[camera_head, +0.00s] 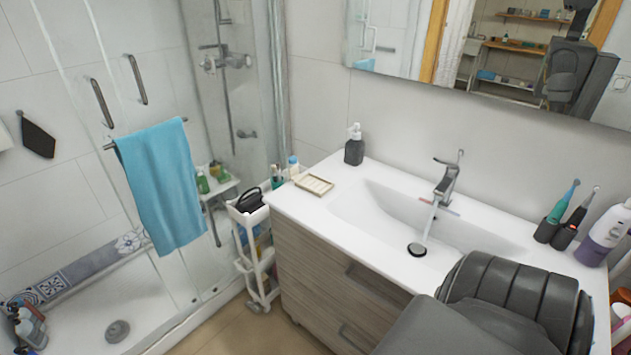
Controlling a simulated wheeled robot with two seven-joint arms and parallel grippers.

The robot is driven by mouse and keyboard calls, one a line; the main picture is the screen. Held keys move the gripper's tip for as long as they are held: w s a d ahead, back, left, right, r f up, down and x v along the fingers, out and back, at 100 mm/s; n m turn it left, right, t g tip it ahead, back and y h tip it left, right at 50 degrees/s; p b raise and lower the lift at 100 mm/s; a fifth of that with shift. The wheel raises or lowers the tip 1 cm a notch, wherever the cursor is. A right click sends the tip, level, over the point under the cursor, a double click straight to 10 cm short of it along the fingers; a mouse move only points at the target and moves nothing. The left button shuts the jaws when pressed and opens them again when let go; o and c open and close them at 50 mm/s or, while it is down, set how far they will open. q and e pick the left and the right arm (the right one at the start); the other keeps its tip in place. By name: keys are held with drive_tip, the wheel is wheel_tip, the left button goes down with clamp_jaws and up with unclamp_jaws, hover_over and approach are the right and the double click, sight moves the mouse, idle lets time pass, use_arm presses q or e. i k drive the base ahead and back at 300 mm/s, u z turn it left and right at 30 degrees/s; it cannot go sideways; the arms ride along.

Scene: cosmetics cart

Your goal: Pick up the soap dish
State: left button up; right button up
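The soap dish (314,184) is a small, flat, cream-coloured rectangular dish with ridges or slats. It lies on the left end of the white washbasin top (290,204), near the front left edge, with nothing seen on it. No gripper is near it. A dark grey arm part of mine fills the lower right and covers the front right of the basin, but its gripper does not show. My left arm and its gripper are not in view.
A dark soap dispenser (354,146) stands behind the dish. The tap (447,180) is at the basin's back. Electric toothbrushes (561,205) and a purple-white bottle (604,232) stand at the right. A white cart (250,275) stands left of the cabinet. A blue towel (162,185) hangs on the shower door.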

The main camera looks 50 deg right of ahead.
sight(317, 185)
drive_tip(key=z, duration=1.8)
drive_tip(key=i, duration=0.5)
